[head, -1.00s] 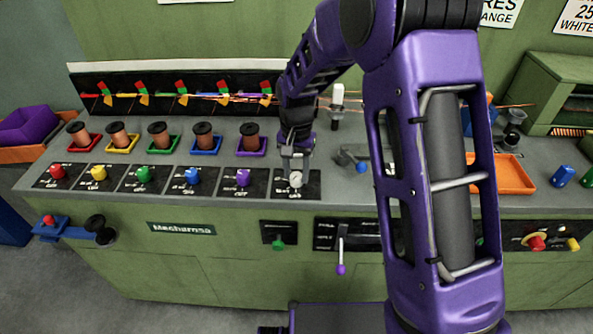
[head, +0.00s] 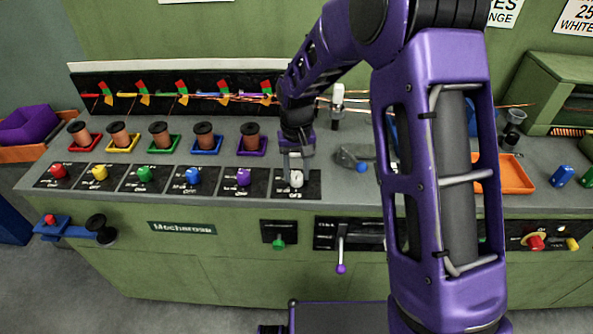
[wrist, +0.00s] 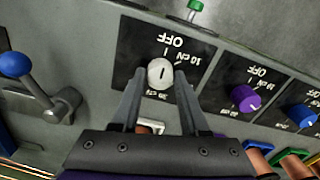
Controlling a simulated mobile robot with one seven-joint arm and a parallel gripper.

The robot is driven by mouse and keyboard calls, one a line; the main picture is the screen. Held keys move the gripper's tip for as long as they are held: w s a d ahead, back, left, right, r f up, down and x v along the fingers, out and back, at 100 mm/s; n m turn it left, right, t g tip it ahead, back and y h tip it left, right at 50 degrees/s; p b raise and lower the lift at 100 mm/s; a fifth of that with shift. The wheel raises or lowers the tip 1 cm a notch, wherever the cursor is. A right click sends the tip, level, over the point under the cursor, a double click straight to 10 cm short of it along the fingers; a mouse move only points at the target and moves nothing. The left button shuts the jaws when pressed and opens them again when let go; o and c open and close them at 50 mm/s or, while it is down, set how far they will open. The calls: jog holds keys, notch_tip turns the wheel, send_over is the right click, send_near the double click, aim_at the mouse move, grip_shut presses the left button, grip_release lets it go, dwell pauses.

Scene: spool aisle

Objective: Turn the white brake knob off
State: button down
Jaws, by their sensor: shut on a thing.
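The white brake knob (wrist: 160,73) sits on a black plate (wrist: 130,62) printed OFF, 10 cN and another setting. Its dark line runs nearly up and down in the wrist view, with OFF printed above it; I cannot tell which end is the pointer. My gripper (wrist: 160,78) is shut on the knob, one finger on each side. In the head view the white knob (head: 297,179) is the rightmost of the row, partly covered by my gripper (head: 296,172).
A purple knob (head: 243,177) and a blue knob (head: 192,176) stand on plates to the left, with more coloured knobs beyond. A grey lever with a blue ball (head: 361,167) is close on the right. Copper spools (head: 251,136) stand behind.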

aim_at(296, 175)
jog(key=shift+c, duration=2.1)
grip_release()
notch_tip(296, 175, up, 18)
jog(key=p, duration=0.1)
jog(key=shift+f, duration=0.25)
